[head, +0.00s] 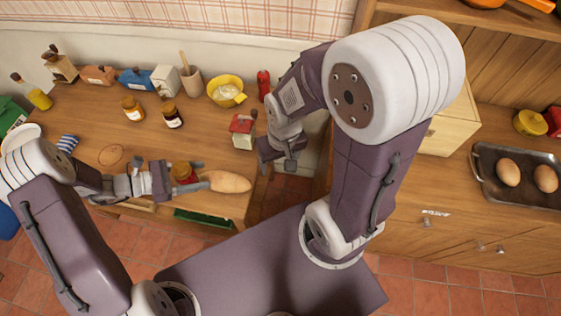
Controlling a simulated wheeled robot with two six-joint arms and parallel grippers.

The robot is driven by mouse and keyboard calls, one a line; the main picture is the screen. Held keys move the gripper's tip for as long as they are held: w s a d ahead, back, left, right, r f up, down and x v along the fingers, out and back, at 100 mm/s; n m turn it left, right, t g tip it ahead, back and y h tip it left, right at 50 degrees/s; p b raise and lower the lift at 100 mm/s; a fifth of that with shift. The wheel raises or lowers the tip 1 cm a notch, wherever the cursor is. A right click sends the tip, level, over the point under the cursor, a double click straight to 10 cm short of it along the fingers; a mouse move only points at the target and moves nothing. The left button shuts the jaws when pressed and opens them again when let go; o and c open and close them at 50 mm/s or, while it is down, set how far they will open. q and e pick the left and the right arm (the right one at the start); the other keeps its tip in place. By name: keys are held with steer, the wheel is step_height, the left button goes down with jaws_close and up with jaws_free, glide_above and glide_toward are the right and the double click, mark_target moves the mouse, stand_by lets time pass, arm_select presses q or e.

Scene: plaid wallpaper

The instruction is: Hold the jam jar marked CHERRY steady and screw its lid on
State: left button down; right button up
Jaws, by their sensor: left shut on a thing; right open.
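My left gripper (188,174) is shut on a small jar with red showing on top (182,170), near the table's front edge. The fingers hide much of this jar, and I cannot read a label on it or tell whether its red top is a lid or jam. My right gripper (279,160) is open and empty, to the right of the table's items, beside the red-and-white box. Two other jars, an amber one (132,109) and a dark one (172,116), stand farther back with labels too small to read.
A tan oblong loaf or root (228,182) lies right of the held jar. A brown oval (111,155) lies on the table (95,137). A yellow bowl (226,91), red-and-white box (242,129) and red mill (263,84) stand behind. Right, a tray (527,196) holds eggs.

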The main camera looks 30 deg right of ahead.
arm_select(q)
steer(key=shift+w, duration=0.15)
stand_by(0.5)
steer(key=w+r+n+t+y+b, duration=0.2)
steer(key=w+n+t, duration=0.4)
steer(key=w, duration=0.3)
steer(key=w+r+n+t+y+b, duration=0.1)
steer(key=w+r+n+t+y, duration=0.2)
steer(key=w+n+t, duration=0.3)
steer(key=shift+w+a+r+t+y+b, duration=0.3)
steer(key=shift+w+a+r+y+b, duration=0.15)
steer(key=shift+w, duration=1.5)
steer(key=shift+d, duration=0.1)
steer(key=w+a+f, duration=0.1)
steer(key=a+f, duration=0.1)
steer(key=a, duration=0.1)
steer(key=w+a+f, duration=0.1)
steer(key=a+f, duration=0.1)
steer(key=a, duration=0.2)
steer(key=w+a+f+p, duration=0.1)
steer(key=a+f, duration=0.2)
steer(key=a, duration=0.1)
steer(key=shift+w+a, duration=0.15)
